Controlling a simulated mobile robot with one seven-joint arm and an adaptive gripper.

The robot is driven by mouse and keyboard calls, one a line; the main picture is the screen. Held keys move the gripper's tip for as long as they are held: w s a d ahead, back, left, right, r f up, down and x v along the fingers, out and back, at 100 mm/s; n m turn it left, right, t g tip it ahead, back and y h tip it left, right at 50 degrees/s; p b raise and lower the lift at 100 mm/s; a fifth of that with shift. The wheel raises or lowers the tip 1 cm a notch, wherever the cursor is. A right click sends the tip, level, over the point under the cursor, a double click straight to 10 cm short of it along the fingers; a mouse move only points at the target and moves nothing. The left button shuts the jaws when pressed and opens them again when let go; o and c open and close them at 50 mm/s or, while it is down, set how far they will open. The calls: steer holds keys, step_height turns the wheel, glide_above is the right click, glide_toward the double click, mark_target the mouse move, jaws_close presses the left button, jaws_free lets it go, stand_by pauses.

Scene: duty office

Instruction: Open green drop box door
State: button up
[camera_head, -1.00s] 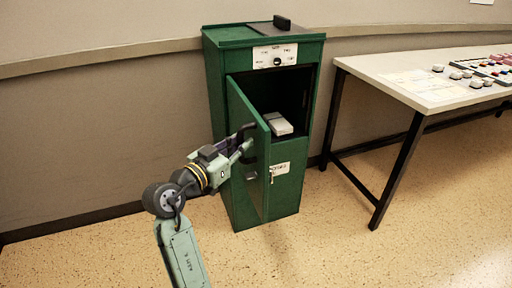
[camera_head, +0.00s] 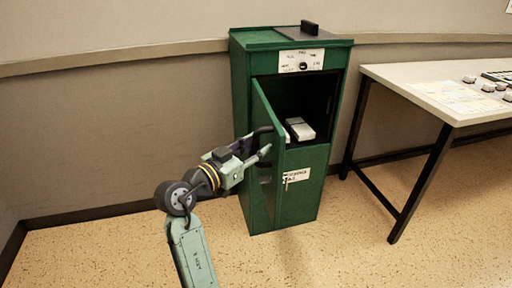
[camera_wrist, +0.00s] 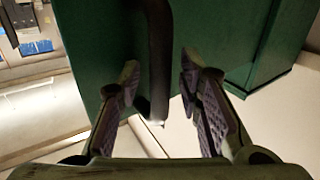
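The green drop box (camera_head: 310,192) stands against the wall. Its door (camera_head: 266,190) is partly open, swung out toward me on its left side. A white and grey box-shaped item (camera_head: 300,130) shows inside the dark opening. The black handle (camera_head: 264,131) is on the door's outer face and also shows in the wrist view (camera_wrist: 159,60). My gripper (camera_head: 261,145) is at the handle. In the wrist view, the fingers of my gripper (camera_wrist: 158,88) are spread on both sides of the handle, with gaps visible between them and it.
A white table (camera_head: 440,88) with dark legs and small items on it stands to the right of the box. A labelled panel with a dark knob (camera_head: 302,64) is above the opening. The floor (camera_head: 340,255) in front is clear.

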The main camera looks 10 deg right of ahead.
steer(key=v, duration=1.2)
stand_by(0.3)
